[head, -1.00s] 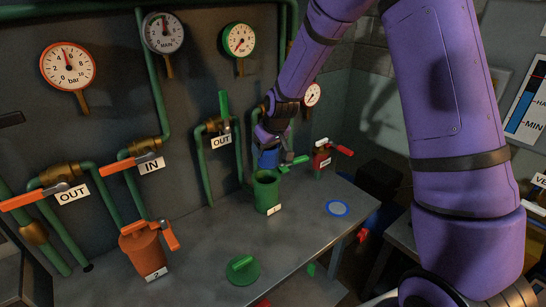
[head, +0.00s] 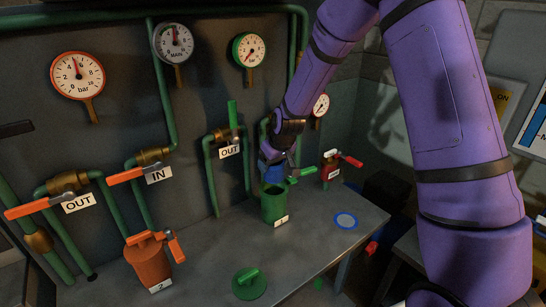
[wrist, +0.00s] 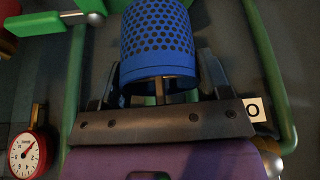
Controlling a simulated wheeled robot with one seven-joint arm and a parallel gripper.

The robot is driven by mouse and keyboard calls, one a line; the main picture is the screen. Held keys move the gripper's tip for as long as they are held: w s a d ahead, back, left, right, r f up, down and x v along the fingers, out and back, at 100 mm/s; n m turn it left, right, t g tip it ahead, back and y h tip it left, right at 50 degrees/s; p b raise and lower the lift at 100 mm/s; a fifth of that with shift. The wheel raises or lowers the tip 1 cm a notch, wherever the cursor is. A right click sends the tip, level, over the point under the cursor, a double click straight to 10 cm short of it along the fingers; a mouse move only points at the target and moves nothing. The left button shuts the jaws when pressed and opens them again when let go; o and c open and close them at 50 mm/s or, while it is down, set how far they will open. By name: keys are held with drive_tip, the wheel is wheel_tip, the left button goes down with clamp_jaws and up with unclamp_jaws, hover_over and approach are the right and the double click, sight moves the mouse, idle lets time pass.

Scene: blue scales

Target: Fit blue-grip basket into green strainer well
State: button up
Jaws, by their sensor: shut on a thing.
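My gripper (head: 277,160) is shut on the blue-grip basket (head: 271,176), just above and behind the green strainer well (head: 274,204). In the wrist view the basket (wrist: 158,45) is a blue perforated cylinder between the two dark fingers (wrist: 158,88). The green well is an open-topped cylinder with a white label, standing on the bench. The basket's lower part is partly hidden by the well's rim in the head view, and I cannot tell whether it touches the rim. The wrist view does not show the well clearly.
The green lid (head: 249,283) lies on the bench (head: 215,258) in front. The orange strainer (head: 149,258) stands at left. A green valve handle (head: 300,175) and a red valve (head: 331,168) are close to my gripper at right. A blue-ringed disc (head: 346,221) lies on the bench at right.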

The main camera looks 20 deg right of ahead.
sight(280, 165)
drive_tip(key=shift+f, duration=1.4)
drive_tip(key=shift+f, duration=2.35)
idle(0.5)
drive_tip(key=o, duration=1)
drive_tip(key=shift+o, duration=0.2)
drive_tip(key=v, duration=1.1)
